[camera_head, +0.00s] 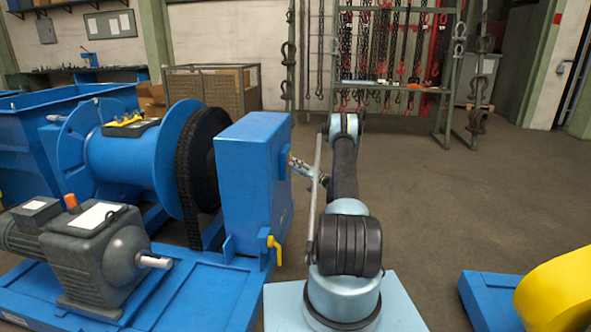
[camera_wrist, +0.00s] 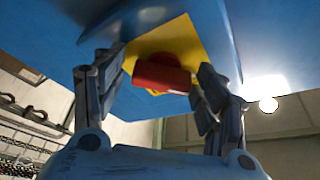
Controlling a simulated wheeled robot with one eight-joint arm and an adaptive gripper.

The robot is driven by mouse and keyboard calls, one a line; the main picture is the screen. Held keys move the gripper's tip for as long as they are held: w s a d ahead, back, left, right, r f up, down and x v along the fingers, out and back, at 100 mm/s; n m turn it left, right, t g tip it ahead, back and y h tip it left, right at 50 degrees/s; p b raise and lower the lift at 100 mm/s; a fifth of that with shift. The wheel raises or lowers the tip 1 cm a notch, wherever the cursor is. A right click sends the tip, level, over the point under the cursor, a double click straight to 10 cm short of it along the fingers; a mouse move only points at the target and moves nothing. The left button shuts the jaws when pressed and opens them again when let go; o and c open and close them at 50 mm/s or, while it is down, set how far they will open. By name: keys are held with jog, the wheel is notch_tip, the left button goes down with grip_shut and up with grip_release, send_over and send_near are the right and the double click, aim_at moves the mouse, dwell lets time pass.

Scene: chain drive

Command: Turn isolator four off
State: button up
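A red rotary handle (camera_wrist: 162,76) on a yellow plate (camera_wrist: 185,40) is mounted on a blue housing in the wrist view, with no readable number. I take it to be the isolator. My gripper (camera_wrist: 160,82) has its two dark fingers apart, one at each side of the red handle. Whether they touch it is unclear. In the head view my gripper (camera_head: 296,166) is at the right face of the tall blue box (camera_head: 247,180). The red handle is hidden there.
A yellow lever (camera_head: 274,249) sticks out low on the blue box. A grey motor (camera_head: 98,250) and blue drum (camera_head: 140,160) stand left. A yellow guard (camera_head: 558,292) is at lower right. Chain racks (camera_head: 385,60) stand behind; the floor (camera_head: 460,190) at right is clear.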

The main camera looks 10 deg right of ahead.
jog(key=shift+r, duration=0.1)
jog(key=v, duration=1.2)
dwell(0.4)
